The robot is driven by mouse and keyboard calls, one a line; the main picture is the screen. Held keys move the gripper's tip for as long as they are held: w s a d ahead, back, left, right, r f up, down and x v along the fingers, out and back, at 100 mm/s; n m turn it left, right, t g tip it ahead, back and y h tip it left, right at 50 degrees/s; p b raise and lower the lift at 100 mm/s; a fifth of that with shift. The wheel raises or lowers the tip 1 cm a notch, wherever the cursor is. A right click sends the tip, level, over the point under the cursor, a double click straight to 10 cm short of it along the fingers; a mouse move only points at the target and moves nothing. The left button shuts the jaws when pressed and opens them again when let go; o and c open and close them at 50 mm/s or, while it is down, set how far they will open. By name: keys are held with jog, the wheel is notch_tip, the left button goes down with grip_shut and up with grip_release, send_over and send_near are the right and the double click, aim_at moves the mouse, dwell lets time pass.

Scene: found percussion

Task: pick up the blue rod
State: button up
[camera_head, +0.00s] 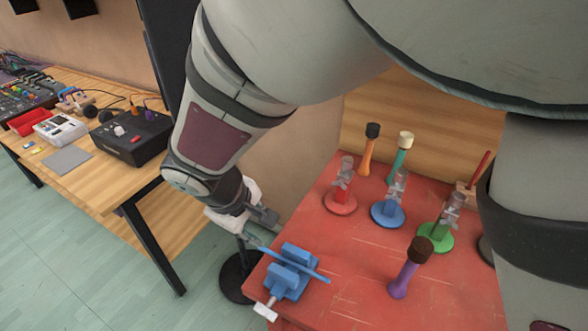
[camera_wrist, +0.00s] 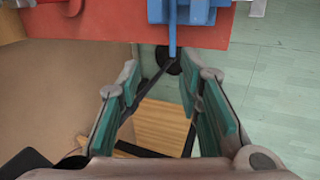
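The blue rod (camera_head: 312,274) lies across a blue vise (camera_head: 290,285) at the near left corner of the red tabletop, one end reaching past the table's edge. My gripper (camera_head: 260,226) is beside that overhanging end in the head view. In the wrist view my gripper (camera_wrist: 171,76) is open, its teal pads wide apart with nothing held between them. The rod (camera_wrist: 172,42) points down from the vise (camera_wrist: 190,11) toward the gap between the fingertips. Whether its end is between the pads in depth is hard to tell.
The red table (camera_head: 345,275) carries red (camera_head: 341,201), blue (camera_head: 387,214) and green (camera_head: 435,236) stands. A purple mallet (camera_head: 407,270), an orange mallet (camera_head: 368,152) and a teal mallet (camera_head: 401,157) stand there too. A wooden bench (camera_head: 90,190) with electronics is at left.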

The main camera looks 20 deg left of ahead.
send_over(264, 250)
jog(key=s, duration=0.2)
notch_tip(264, 250, down, 7)
jog(key=x, duration=0.2)
jog(key=p+x, duration=0.1)
jog(key=x, duration=0.1)
jog(key=shift+s+a+f, duration=0.1)
jog(key=shift+s+a, duration=0.1)
jog(key=shift+s, duration=0.05)
jog(key=shift+w+f, duration=0.25)
jog(key=shift+f, duration=0.25)
jog(key=shift+f, duration=0.25)
grip_shut()
